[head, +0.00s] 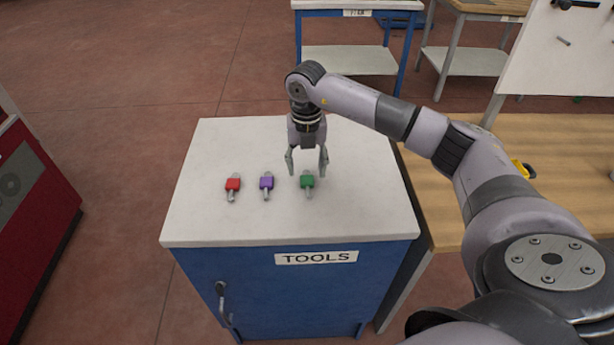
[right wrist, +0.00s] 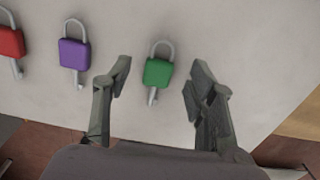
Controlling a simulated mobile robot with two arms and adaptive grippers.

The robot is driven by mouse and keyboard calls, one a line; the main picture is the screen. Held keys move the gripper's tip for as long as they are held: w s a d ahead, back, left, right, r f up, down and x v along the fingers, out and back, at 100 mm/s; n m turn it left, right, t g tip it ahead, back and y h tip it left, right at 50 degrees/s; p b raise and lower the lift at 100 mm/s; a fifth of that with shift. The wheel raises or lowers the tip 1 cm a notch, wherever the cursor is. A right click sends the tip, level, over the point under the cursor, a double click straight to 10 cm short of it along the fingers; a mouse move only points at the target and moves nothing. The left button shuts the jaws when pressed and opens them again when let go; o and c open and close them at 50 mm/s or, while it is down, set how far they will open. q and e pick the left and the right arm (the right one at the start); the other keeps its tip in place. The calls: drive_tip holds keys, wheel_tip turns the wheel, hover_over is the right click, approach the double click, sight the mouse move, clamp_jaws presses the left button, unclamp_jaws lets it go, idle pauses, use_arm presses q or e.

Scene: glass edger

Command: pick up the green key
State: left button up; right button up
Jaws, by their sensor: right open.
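The green key (head: 307,182) lies on the white top of the blue tools cabinet (head: 222,230), the rightmost of three similar pieces in a row. It looks like a small green block with a grey loop at one end and a short grey shank at the other. My right gripper (head: 307,172) is open above the cabinet top, close to the green key. In the right wrist view the green key (right wrist: 158,72) shows whole between and just beyond the two fingertips (right wrist: 160,75), with nothing held. My left gripper is not in view.
A purple key (head: 266,183) and a red key (head: 232,185) lie to the left of the green one, with gaps between them. A wooden table (head: 500,150) stands right of the cabinet. The rest of the cabinet top is clear.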

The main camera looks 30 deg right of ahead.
drive_tip(key=shift+f, duration=1.1)
drive_tip(key=c, duration=1)
